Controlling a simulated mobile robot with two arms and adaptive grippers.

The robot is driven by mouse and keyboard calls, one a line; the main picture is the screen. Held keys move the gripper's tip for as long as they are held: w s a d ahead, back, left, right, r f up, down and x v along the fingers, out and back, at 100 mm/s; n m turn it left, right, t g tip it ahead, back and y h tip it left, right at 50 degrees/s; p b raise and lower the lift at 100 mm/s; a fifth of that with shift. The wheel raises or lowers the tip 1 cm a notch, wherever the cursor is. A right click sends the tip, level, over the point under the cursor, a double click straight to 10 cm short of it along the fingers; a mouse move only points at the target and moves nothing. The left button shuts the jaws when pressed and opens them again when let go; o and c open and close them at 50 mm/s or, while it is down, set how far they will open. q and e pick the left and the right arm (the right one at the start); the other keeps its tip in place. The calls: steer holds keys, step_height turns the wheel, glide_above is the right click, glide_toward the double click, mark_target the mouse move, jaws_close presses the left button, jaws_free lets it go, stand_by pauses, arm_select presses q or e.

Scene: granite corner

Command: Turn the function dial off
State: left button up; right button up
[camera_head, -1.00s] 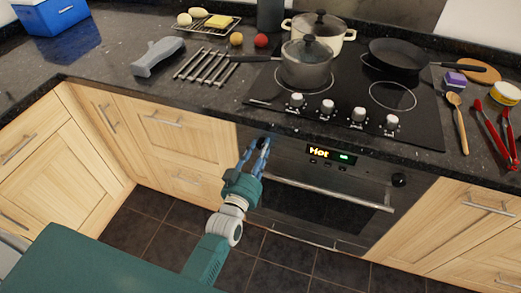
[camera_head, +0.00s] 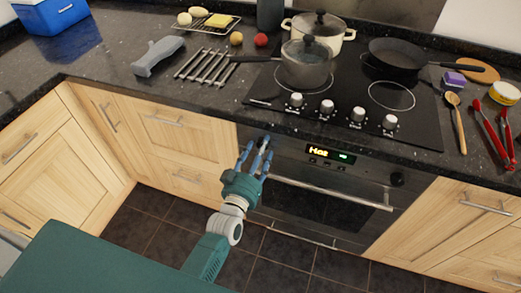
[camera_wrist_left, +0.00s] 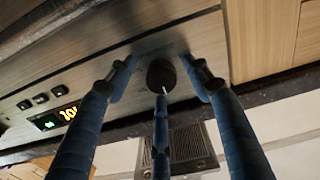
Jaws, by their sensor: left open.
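The oven front (camera_head: 330,195) sits under the hob. A round black dial (camera_wrist_left: 161,76) on the panel shows in the left wrist view, with a light pointer mark on its face. It is at the panel's left end, largely hidden by my fingers in the head view. My left gripper (camera_head: 256,150) is open in front of this dial. In the left wrist view, its blue fingers (camera_wrist_left: 160,66) are spread around the dial; I cannot tell whether they touch it. A second black dial (camera_head: 397,179) is at the panel's right end. My right gripper is not in view.
The lit oven display (camera_head: 330,154) and small buttons sit between the dials. The oven handle (camera_head: 330,193) runs below the panel. Several hob knobs (camera_head: 358,114) are above. A saucepan (camera_head: 305,68) stands on the hob. The floor (camera_head: 290,255) in front is clear.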

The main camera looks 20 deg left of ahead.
arm_select(q)
steer(key=s, duration=1.2)
steer(key=shift+a, duration=0.2)
steer(key=s+d+f+m+g, duration=0.1)
steer(key=s+f+g, duration=0.25)
steer(key=f, duration=0.65)
steer(key=s+f+m+g+h, duration=0.15)
steer(key=s+f, duration=0.25)
steer(key=f, duration=0.6)
steer(key=s+d+f+g, duration=0.1)
steer(key=s+f+g, duration=0.2)
steer(key=f, duration=0.7)
steer(key=s+a+f+g, duration=0.2)
steer(key=s+f, duration=0.4)
steer(key=s, duration=0.3)
steer(key=s+a+f+m+g+y, duration=0.1)
steer(key=s+a+f+g, duration=0.2)
steer(key=s+f, duration=0.3)
steer(key=s+a+f+g+y, duration=0.1)
steer(key=s+a+f+g, duration=0.2)
steer(key=s, duration=1)
step_height(320, 180, down, 3)
steer(key=shift+f+m+g, duration=0.1)
steer(key=shift+m+g, duration=0.25)
steer(key=shift+g, duration=0.15)
